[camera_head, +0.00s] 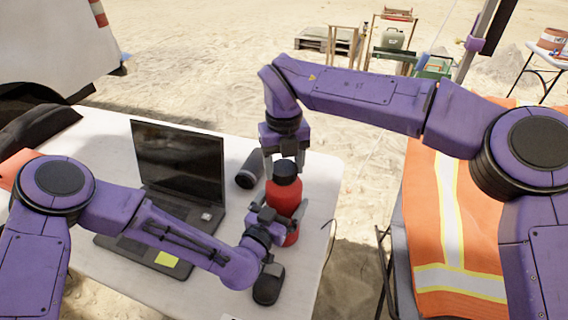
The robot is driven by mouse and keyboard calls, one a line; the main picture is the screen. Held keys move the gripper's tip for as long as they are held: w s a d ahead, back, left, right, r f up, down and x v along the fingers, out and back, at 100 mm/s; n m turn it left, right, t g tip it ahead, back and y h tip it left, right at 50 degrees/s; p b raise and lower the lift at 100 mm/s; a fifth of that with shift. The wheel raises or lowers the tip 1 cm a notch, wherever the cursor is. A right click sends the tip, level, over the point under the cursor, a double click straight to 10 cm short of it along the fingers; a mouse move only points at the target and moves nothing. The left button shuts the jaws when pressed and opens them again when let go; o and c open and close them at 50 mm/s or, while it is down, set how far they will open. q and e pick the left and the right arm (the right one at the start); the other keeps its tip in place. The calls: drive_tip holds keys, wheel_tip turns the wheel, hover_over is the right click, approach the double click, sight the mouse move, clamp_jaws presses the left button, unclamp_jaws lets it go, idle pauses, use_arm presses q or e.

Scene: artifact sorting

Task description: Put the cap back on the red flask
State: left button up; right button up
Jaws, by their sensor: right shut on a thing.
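The red flask (284,197) stands upright near the right edge of the white table. A black cap (286,170) is at its top, between the fingers of my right gripper (286,158), which reaches down from above and is shut on it. I cannot tell whether the cap is seated on the neck or just above it. My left gripper (270,219) is at the flask's lower body, coming from the front left. Its fingers are partly hidden against the flask, so its grip is unclear.
An open laptop (180,165) stands left of the flask, partly behind my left arm. A dark cylinder (249,168) lies close behind the flask. A black mouse (268,284) is in front. An orange vest (440,210) hangs on a chair at right.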

drive_tip(key=shift+m, duration=1.1)
drive_tip(key=o, duration=1.2)
drive_tip(key=shift+o, duration=0.2)
wheel_tip(320, 180, up, 12)
use_arm(q)
drive_tip(key=o, duration=1.7)
drive_tip(key=shift+c, duration=0.2)
drive_tip(key=shift+s, duration=0.1)
